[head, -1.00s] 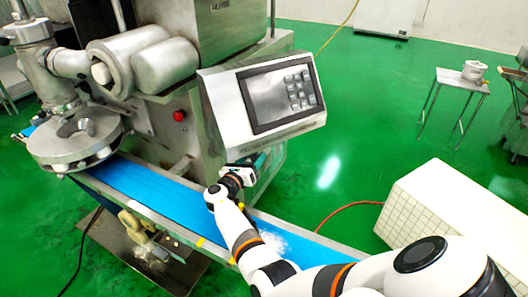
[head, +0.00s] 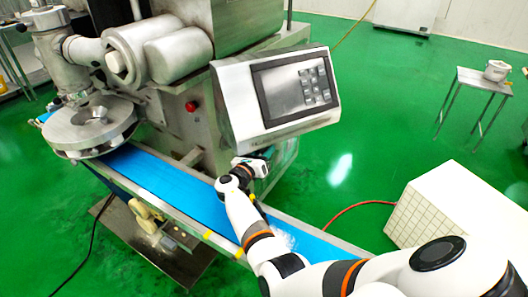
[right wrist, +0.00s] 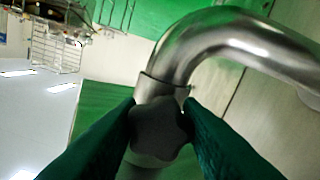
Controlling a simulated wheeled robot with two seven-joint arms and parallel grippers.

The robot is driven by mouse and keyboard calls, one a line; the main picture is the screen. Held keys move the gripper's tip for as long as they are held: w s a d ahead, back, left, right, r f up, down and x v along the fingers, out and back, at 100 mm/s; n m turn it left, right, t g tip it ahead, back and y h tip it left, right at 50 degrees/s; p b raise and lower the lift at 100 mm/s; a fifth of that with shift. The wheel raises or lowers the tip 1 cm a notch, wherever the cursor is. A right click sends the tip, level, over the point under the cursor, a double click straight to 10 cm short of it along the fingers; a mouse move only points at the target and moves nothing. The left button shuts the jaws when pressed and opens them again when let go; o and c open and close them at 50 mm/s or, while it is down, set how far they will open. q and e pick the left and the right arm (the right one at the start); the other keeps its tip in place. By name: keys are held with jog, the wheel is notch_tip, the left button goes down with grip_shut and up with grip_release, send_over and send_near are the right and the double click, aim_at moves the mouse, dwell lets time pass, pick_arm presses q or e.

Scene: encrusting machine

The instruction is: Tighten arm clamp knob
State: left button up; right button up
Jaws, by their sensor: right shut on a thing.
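The dark lobed clamp knob (right wrist: 160,128) sits on a bent, shiny metal tube (right wrist: 215,45), just below a collar seam, in the right wrist view. My right gripper (right wrist: 162,118) has its two green fingers on either side of the knob and is shut on it. In the head view my right gripper (head: 262,158) is just below the control panel (head: 275,97), at the machine's near side. The knob and tube are hidden there behind the panel and gripper. My left gripper is in neither view.
A blue conveyor belt (head: 165,178) runs below my right arm. The steel machine body (head: 203,105) stands behind it. A white tiled block (head: 455,212) is at the right, with a red hose (head: 350,208) on the green floor. A small table (head: 480,82) stands far right.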

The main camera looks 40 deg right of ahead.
jog(key=shift+f+m+b, duration=0.15)
jog(key=shift+m+b, duration=0.9)
jog(key=shift+m, duration=0.35)
jog(key=shift+m+b, duration=1.25)
jog(key=shift+m, duration=0.65)
jog(key=o, duration=1)
jog(key=v, duration=1.2)
jog(key=shift+b, duration=0.4)
